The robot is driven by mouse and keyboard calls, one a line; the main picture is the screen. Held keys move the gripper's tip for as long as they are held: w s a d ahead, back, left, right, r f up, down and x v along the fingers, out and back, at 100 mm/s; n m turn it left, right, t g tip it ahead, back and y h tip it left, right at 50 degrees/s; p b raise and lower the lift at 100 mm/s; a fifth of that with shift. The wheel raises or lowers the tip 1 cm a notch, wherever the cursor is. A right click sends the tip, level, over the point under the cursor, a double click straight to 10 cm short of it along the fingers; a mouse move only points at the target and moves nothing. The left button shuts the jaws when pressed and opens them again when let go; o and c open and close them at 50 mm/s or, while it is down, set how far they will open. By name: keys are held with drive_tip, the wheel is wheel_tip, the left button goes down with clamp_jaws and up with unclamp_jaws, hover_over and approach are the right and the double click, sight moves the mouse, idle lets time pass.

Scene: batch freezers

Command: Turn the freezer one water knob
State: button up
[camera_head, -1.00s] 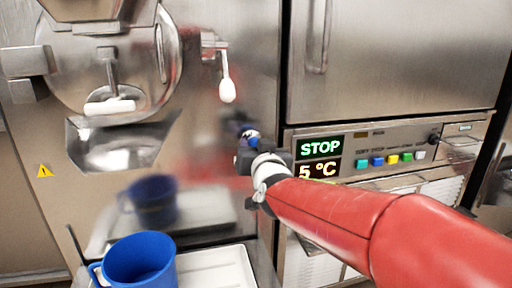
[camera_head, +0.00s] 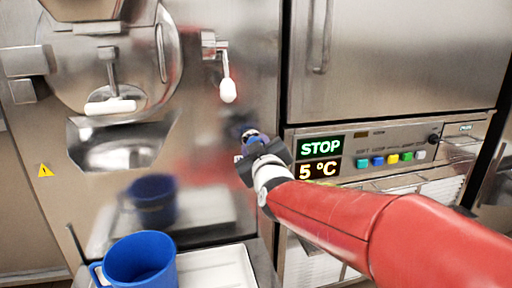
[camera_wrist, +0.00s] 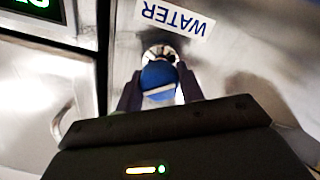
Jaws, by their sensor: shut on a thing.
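The water knob is blue with a pale stripe and sits on the steel front of the left freezer. In the wrist view the knob (camera_wrist: 158,82) lies between my two dark fingers, just below a "WATER" label (camera_wrist: 175,18) that appears upside down. My gripper (camera_wrist: 160,92) is shut on the knob. In the head view my gripper (camera_head: 252,142) is at the freezer's right edge, with a bit of the blue knob (camera_head: 250,134) showing at its tip. The fingers hide most of the knob there.
A white-tipped lever (camera_head: 228,90) hangs above my gripper. A blue mug (camera_head: 140,262) and a white tray (camera_head: 222,268) are below left. The right unit's panel (camera_head: 440,142), with a "STOP" and "5 °C" display (camera_head: 320,158) and coloured buttons, is close to my gripper's right.

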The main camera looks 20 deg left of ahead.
drive_tip(key=n, duration=0.5)
drive_tip(key=shift+f, duration=0.1)
drive_tip(key=shift+n, duration=0.4)
drive_tip(key=o, duration=1)
drive_tip(key=shift+b, duration=0.3)
drive_tip(key=b+v, duration=0.1)
drive_tip(key=v, duration=0.6)
drive_tip(key=shift+s+d, duration=0.25)
drive_tip(key=shift+d, duration=0.1)
